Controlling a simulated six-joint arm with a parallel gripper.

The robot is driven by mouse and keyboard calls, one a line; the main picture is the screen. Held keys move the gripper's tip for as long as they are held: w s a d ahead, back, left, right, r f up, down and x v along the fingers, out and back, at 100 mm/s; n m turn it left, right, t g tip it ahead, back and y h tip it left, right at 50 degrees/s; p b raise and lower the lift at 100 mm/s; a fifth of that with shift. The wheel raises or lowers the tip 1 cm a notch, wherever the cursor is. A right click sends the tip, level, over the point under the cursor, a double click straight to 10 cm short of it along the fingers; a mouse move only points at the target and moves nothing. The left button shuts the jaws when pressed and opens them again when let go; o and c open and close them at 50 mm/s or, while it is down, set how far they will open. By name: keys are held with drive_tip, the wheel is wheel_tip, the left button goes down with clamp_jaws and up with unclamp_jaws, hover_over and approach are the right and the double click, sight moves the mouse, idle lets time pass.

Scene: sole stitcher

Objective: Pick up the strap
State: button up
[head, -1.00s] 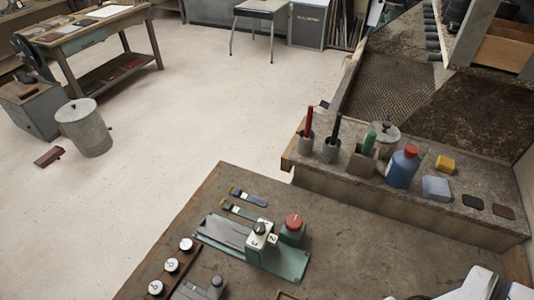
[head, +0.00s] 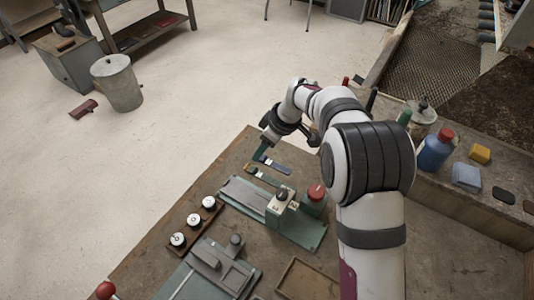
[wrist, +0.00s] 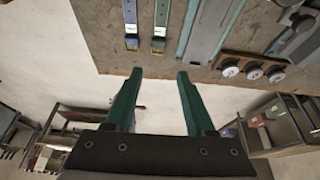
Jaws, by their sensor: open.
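Two straps with buckles lie side by side near the far left edge of the workbench. The blue strap (head: 276,164) is the farther one; the green strap (head: 262,176) lies just nearer. In the wrist view the blue strap (wrist: 131,22) and the green strap (wrist: 160,22) show at the top, beyond my fingertips. My gripper (wrist: 158,74) is open and empty, its two green fingers apart. In the head view my gripper (head: 262,151) is at the bench's far edge, close to the straps' ends and partly hidden by my wrist.
A green machine (head: 308,228) with a red knob (head: 317,192) stands nearer than the straps. Several round dials (head: 194,219) sit in a wooden rack to the left. A raised shelf with a blue bottle (head: 434,151) is at right. Floor lies beyond the bench edge.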

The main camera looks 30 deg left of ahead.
sight(249, 167)
drive_tip(key=x, duration=1.2)
drive_tip(key=shift+w+f, duration=0.15)
clamp_jaws()
